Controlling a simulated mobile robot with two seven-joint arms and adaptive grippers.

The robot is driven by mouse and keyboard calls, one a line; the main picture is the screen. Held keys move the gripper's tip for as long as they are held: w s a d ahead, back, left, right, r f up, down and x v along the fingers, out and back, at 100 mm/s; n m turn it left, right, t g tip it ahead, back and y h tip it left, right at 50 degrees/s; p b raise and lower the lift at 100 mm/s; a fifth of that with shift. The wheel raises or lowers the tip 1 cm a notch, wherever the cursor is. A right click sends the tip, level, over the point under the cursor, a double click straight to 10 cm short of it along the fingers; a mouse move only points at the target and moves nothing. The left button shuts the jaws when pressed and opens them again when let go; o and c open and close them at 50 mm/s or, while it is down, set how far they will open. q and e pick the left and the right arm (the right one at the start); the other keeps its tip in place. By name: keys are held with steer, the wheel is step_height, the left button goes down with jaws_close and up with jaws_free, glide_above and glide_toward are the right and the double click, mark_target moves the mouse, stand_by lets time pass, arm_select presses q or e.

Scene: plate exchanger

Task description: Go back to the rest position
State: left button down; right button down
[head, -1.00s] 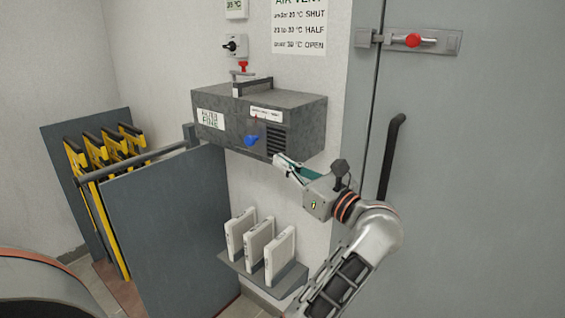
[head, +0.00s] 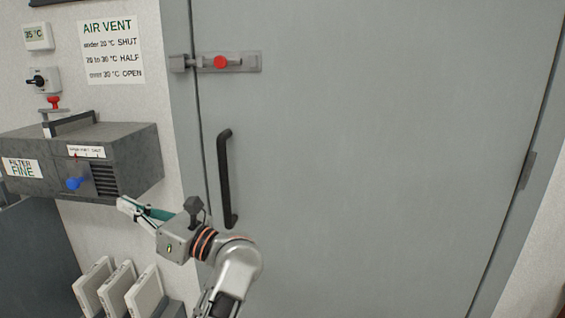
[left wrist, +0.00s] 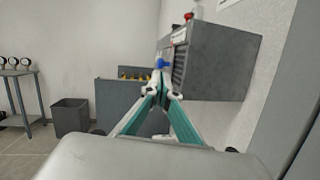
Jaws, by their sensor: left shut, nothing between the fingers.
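My left gripper (head: 122,204) is shut and empty, with teal fingers. In the head view it is in front of the lower right part of the grey vent box (head: 132,150), apart from the blue knob (head: 75,183) on the box's front. In the left wrist view the fingertips (left wrist: 162,92) meet, with the blue knob (left wrist: 160,63) just beyond them and the grey box (left wrist: 218,60) to the right. My right gripper is in neither view.
A grey door (head: 370,150) with a black handle (head: 226,180) and red-knobbed bolt (head: 221,62) stands behind my arm. White filter plates (head: 117,287) stand below the box. The left wrist view shows a bin (left wrist: 71,117) and open floor.

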arm_select(q)
steer(key=s+d+f+n+t+h+p, duration=0.2)
steer(key=d+f+n+t+h, duration=0.7)
steer(key=n, duration=0.6)
steer(key=s+d+f+n+t+h+p, duration=0.2)
steer(key=d+f+n+t+h, duration=0.6)
steer(key=n+h, duration=0.55)
steer(key=s+d+f+m+g+h, duration=0.15)
steer(key=s+f+m+g, duration=0.45)
steer(key=f, duration=0.8)
steer(key=s+a+f+m+g, duration=0.1)
steer(key=s+f+m+g, duration=0.1)
steer(key=s+f, duration=0.4)
steer(key=s+a+f+m+g+y+p, duration=0.1)
steer(key=s+f+m+g, duration=0.2)
steer(key=s+f, duration=0.4)
steer(key=shift+s+a+f+p, duration=0.3)
steer(key=shift+s+a, duration=0.1)
steer(key=shift+s, duration=0.65)
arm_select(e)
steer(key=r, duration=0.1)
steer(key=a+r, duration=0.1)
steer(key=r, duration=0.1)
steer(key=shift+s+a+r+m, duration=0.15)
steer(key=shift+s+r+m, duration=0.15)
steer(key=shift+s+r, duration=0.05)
